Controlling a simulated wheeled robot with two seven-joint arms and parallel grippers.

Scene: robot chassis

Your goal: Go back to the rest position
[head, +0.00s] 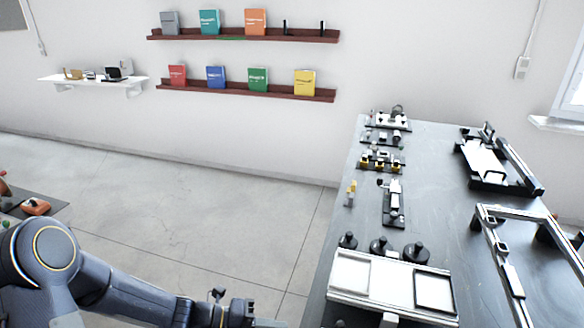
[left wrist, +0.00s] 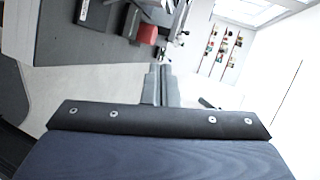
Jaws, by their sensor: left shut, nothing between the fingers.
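My left arm reaches in from the lower left of the head view. Its gripper (head: 262,322) is low in the picture, over the floor and left of the dark table, partly cut off by the bottom edge. In the left wrist view the two fingers of my left gripper (left wrist: 161,72) are together with nothing between them. My right gripper is in neither view.
A dark table (head: 342,225) on the right holds a white two-part tray (head: 390,285), black knobs (head: 382,246) and several fixtures. Wall shelves (head: 240,91) with coloured books hang at the back. An orange object (head: 36,207) lies at the far left. The floor (head: 190,195) between is clear.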

